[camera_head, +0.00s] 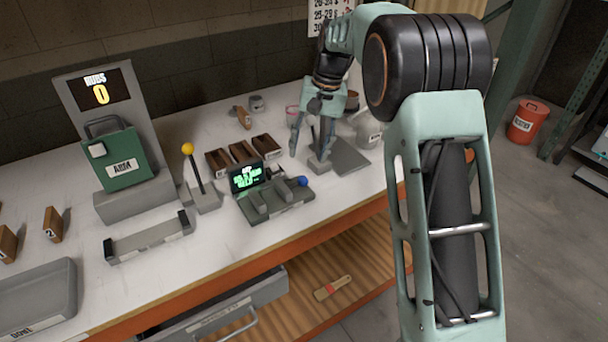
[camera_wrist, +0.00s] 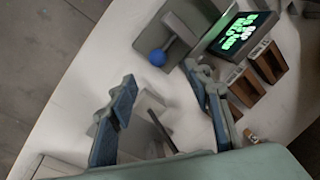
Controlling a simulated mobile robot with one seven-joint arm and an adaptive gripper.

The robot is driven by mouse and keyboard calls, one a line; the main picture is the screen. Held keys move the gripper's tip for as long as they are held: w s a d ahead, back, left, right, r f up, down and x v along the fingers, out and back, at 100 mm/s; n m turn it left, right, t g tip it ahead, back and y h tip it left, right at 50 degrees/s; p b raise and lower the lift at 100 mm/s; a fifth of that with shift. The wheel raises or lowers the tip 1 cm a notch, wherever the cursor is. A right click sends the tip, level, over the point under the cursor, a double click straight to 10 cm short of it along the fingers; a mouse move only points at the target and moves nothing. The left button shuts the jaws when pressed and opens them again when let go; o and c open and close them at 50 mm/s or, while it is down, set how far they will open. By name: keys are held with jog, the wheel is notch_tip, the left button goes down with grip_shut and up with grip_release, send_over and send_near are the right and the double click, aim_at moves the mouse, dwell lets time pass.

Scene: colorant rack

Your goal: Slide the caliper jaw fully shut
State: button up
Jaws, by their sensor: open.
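The caliper (camera_head: 275,205) is a dark grey base on the table with two light grey upright jaws and a small lit screen (camera_head: 246,176) behind them. A gap shows between the jaws. A blue ball knob (camera_head: 302,181) is at its right end; it also shows in the wrist view (camera_wrist: 157,57), beside the green-lettered screen (camera_wrist: 240,34). My gripper (camera_head: 309,150) is open, pointing down to the right of and behind the caliper, apart from the knob. In the wrist view a grey block with a dark stick (camera_wrist: 161,130) shows between the fingers.
A grey block with a stick (camera_head: 319,163) and a flat grey plate (camera_head: 350,156) lie below my gripper. White table lies clear in front.

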aim_at(302, 177)
jog(key=f, duration=0.3)
jog(key=a+f, duration=0.1)
jog(key=f, duration=0.5)
jog(key=shift+a, duration=0.4)
jog(key=shift+c, duration=0.4)
